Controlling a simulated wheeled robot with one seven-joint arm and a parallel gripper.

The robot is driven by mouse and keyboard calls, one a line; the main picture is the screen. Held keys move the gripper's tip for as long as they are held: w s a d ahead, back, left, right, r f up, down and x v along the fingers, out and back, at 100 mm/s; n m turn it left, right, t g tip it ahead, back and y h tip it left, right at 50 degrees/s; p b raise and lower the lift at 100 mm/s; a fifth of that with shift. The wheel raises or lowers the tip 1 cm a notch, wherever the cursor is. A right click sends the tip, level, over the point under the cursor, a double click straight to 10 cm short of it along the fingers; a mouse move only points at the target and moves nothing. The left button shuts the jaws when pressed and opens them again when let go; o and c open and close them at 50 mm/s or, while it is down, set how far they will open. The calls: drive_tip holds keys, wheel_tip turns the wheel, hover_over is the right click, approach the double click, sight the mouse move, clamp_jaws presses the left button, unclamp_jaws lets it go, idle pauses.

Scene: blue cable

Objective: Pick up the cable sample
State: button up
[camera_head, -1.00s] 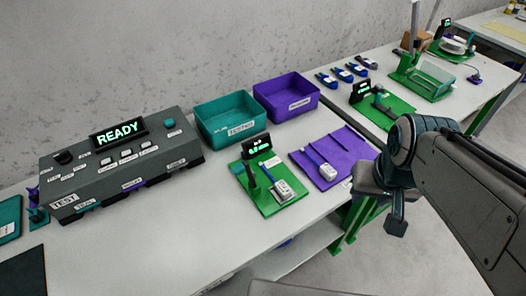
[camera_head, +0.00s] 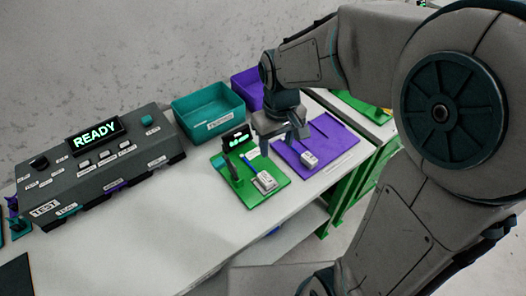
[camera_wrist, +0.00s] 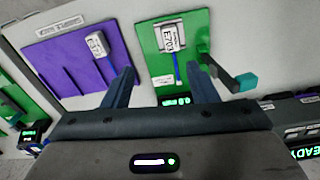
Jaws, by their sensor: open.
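One cable sample, a white labelled block (camera_head: 310,159) with a blue cable, lies on the purple tray (camera_head: 336,158); its block also shows at upper left in the wrist view (camera_wrist: 98,45). A second white block (camera_head: 265,181) with a blue cable lies on the green test board (camera_head: 246,199). It also shows in the wrist view (camera_wrist: 172,38), beyond and between the fingers. My gripper (camera_head: 284,140) is open and empty above the boundary between board and tray. In the wrist view my gripper (camera_wrist: 161,80) has its fingers spread apart. Part of the purple tray's cable is hidden.
A small display (camera_head: 236,138) and an upright post (camera_head: 232,172) stand on the green board. A teal bin (camera_head: 207,113) and a purple bin (camera_head: 245,88) stand behind. The grey READY test box (camera_head: 98,165) is at left. Bare white tabletop lies between.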

drive_tip(key=w+a+f+n, duration=0.1)
drive_tip(key=w+a+f, duration=0.1)
drive_tip(key=a, duration=0.1)
hover_over(264, 177)
drive_tip(key=shift+n+g, duration=0.3)
drive_tip(key=f, duration=0.8)
drive_tip(key=shift+w+a+f, duration=0.2)
drive_tip(key=shift+w+a, duration=0.1)
drive_tip(key=shift+w, duration=0.05)
drive_tip(key=f, duration=0.4)
drive_tip(key=shift+s+d+f, duration=0.25)
drive_tip(key=shift+s+d, duration=0.1)
drive_tip(key=shift+f, duration=0.6)
drive_tip(key=shift+c, duration=0.3)
clamp_jaws()
